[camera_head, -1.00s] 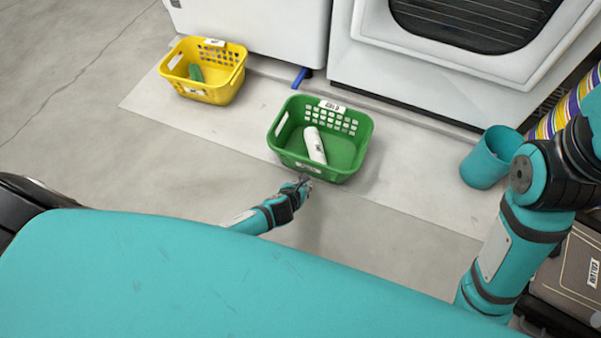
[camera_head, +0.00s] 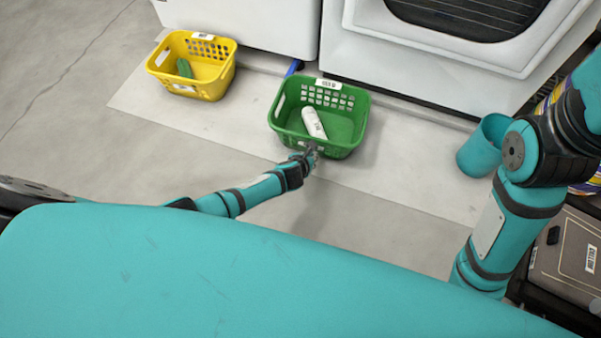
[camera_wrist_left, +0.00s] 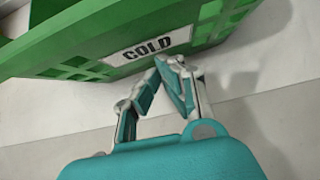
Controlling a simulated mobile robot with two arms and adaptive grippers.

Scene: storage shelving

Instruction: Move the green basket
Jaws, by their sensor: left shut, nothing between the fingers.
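The green basket (camera_head: 350,134) stands on the floor in front of the white machines in the head view, with a white bottle (camera_head: 313,123) lying in it. In the left wrist view the green basket (camera_wrist_left: 75,38) fills the top, with a white "COLD" label (camera_wrist_left: 148,46) on its near wall. My left gripper (camera_head: 312,150) is at the near wall of the basket, and its closed fingertips also show in the left wrist view (camera_wrist_left: 168,62), just below the label. Nothing is between the fingers. I cannot tell whether they touch the wall. My right gripper is out of view.
A yellow basket (camera_head: 213,86) with a green item (camera_head: 184,68) in it stands to the left. A teal bin (camera_head: 479,150) stands to the right. White machines (camera_head: 420,60) close off the back. A grey case (camera_head: 570,255) is at the right edge. Floor at left is clear.

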